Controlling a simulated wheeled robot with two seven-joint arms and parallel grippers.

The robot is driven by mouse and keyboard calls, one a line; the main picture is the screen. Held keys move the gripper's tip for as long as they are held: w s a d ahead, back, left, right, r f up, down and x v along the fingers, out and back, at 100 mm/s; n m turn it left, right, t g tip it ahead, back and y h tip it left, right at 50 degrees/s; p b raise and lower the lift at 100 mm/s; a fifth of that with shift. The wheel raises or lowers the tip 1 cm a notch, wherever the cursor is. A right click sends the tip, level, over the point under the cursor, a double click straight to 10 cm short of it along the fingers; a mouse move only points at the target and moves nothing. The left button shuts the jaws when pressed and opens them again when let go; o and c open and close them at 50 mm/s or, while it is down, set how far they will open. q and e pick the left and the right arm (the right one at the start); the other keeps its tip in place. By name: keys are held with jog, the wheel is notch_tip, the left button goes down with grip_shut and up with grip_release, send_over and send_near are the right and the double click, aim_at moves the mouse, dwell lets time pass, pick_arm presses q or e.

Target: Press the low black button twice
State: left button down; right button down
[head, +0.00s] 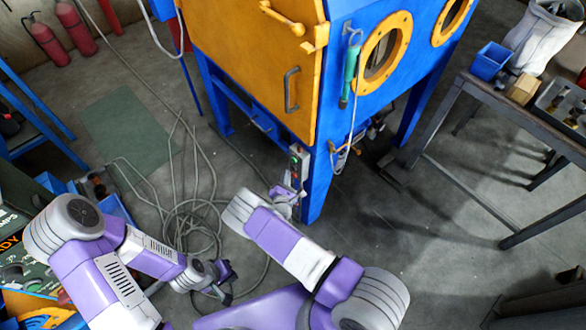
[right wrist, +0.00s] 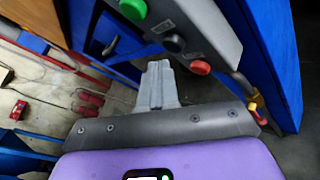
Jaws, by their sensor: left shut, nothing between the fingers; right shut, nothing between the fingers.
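A grey control panel (right wrist: 205,25) fills the top of the right wrist view. It carries a green button (right wrist: 133,9), a black button (right wrist: 174,43) and a red button (right wrist: 200,67) in a row. The panel (head: 299,163) also shows in the head view, on the blue corner leg of the cabinet. My right gripper (right wrist: 159,66) is shut and empty, its tips just left of and below the black button; I cannot tell if they touch the panel. In the head view my right gripper (head: 291,190) is just below the panel. My left gripper (head: 225,282) is shut and empty over the floor.
The blue and orange blasting cabinet (head: 250,60) stands at the top middle. Grey cables (head: 190,215) lie coiled on the floor near my left gripper. A workbench (head: 500,105) stands at the right. Red fire extinguishers (head: 48,45) stand at the back left. The floor right of the cabinet is mostly free.

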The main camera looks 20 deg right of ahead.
jog(key=shift+d, duration=0.1)
dwell(0.5)
jog(key=shift+w+d, duration=0.15)
jog(key=shift+d, duration=0.15)
jog(key=shift+w+d, duration=0.15)
jog(key=shift+d, duration=0.3)
dwell(0.8)
jog(key=shift+a, duration=0.1)
jog(key=shift+s+a, duration=0.3)
jog(key=shift+a, duration=0.4)
jog(key=a, duration=0.1)
jog(key=s+a, duration=0.1)
jog(key=a, duration=0.2)
jog(key=shift+s+a, duration=0.35)
jog(key=shift+s, duration=0.05)
dwell(2.8)
